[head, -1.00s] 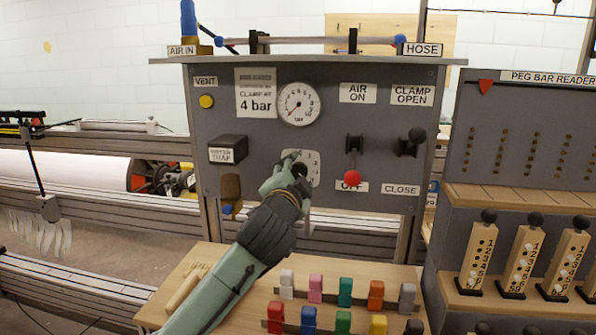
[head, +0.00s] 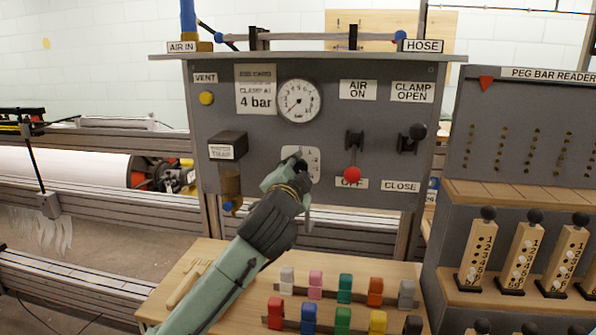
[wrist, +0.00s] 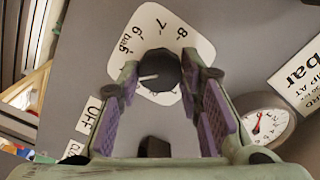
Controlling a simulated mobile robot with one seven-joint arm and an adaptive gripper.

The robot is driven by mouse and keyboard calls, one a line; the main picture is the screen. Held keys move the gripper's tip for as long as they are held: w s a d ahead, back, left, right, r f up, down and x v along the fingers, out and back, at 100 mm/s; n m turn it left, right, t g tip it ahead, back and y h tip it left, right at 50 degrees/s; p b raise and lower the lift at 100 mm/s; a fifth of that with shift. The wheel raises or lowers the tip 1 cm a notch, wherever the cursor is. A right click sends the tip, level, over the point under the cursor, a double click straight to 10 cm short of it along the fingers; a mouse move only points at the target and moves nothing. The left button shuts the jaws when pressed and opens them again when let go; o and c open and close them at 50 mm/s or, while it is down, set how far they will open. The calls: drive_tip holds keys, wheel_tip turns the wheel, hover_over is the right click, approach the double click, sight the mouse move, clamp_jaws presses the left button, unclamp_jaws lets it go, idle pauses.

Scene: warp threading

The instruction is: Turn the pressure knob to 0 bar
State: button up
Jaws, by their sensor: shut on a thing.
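The black pressure knob (wrist: 158,70) sits on a white dial plate (wrist: 203,50) in the wrist view. The knob's white line points to the left of that picture. My gripper (wrist: 160,72) is shut on the knob, one purple-padded finger on each side. In the head view my gripper (head: 290,172) covers most of the knob, and the dial plate (head: 312,155) shows behind it. The round pressure gauge (head: 299,100) above has its needle toward the lower left, near the low end.
To the right of the knob are the red-tipped air lever (head: 352,174) and the black clamp lever (head: 417,132). A water trap box (head: 228,145) is at left. Coloured pegs (head: 343,320) stand on the wooden table below my arm.

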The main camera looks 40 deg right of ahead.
drive_tip(key=shift+c, duration=0.8)
drive_tip(key=shift+n, duration=0.3)
